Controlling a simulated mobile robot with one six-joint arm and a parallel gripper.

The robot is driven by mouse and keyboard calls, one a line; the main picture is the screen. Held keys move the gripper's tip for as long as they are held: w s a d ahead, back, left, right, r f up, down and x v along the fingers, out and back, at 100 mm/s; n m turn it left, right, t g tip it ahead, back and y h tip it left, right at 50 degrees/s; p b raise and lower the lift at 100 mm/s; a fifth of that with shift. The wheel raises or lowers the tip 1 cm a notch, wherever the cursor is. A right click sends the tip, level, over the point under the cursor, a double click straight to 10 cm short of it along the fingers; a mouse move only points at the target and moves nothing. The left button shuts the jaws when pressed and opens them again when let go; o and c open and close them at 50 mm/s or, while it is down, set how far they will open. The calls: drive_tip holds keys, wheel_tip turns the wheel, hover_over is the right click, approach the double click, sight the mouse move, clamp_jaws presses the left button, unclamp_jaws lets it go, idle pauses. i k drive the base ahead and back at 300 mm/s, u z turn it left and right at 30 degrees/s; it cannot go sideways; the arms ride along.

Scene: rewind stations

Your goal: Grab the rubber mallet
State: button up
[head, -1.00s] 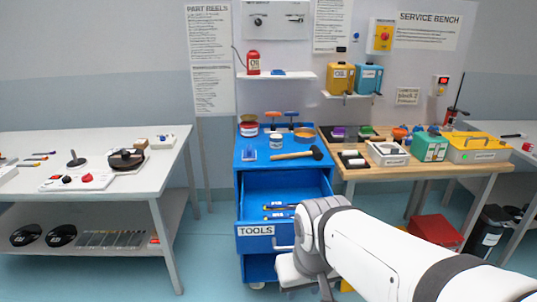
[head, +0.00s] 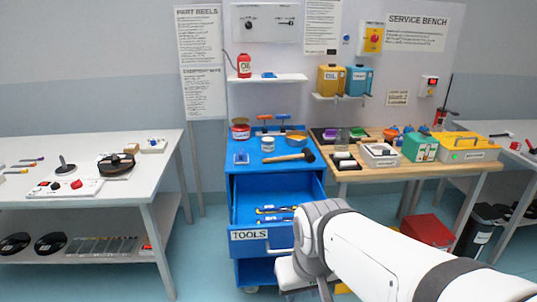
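The rubber mallet (head: 308,155) lies on top of the blue tool cart, with its black head to the right and its light wooden handle pointing left. The blue tool cart (head: 240,185) stands in the middle, and its drawer labelled TOOLS (head: 249,235) is pulled open. Several long tools (head: 274,209) lie in the drawer. My white arm comes in from the lower right and ends in front of the drawer, below the mallet and apart from it. My gripper (head: 297,275) is low beside the drawer front, mostly hidden by my wrist; its fingers cannot be made out.
Cans and screwdrivers stand behind the mallet on the cart top. A white table (head: 120,185) is on the left. A red bin (head: 428,229) sits under the bench.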

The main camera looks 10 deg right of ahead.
sight(307, 153)
drive_tip(key=z, duration=2.35)
drive_tip(key=i, duration=2.35)
drive_tip(key=u, duration=3.3)
drive_tip(key=i, duration=0.75)
drive_tip(key=z, duration=0.05)
